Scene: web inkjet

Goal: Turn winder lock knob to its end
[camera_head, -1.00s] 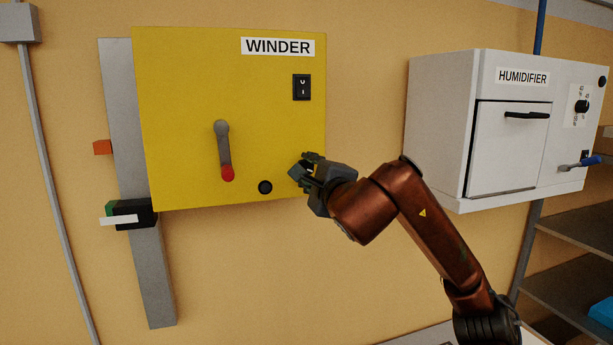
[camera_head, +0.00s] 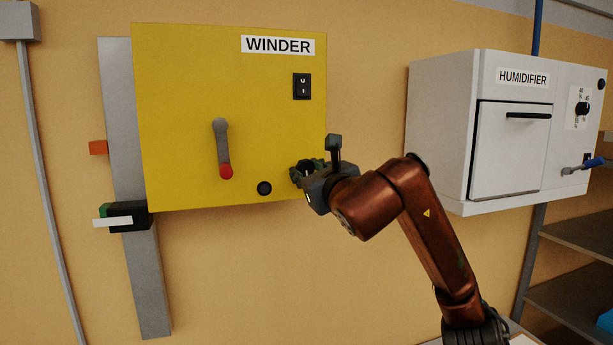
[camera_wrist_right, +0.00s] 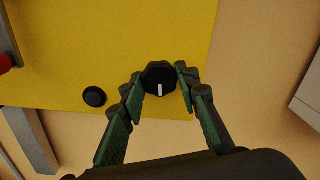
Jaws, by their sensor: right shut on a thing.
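The yellow winder box (camera_head: 180,110) hangs on the wall in the head view. Its black lock knob (camera_wrist_right: 159,78), with a white pointer mark, sits near the box's lower right edge in the right wrist view. My right gripper (camera_wrist_right: 160,85) is shut on the knob, one finger on each side. In the wrist view the white mark runs roughly along the picture's vertical. In the head view my right gripper (camera_head: 304,172) mostly hides the knob. My left gripper is not in view.
A red-tipped lever (camera_head: 223,150), a black round button (camera_head: 264,188) and a rocker switch (camera_head: 302,86) are on the box. The white humidifier (camera_head: 510,150) hangs to the right, above shelves (camera_head: 570,235). A grey rail (camera_head: 125,170) stands left of the box.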

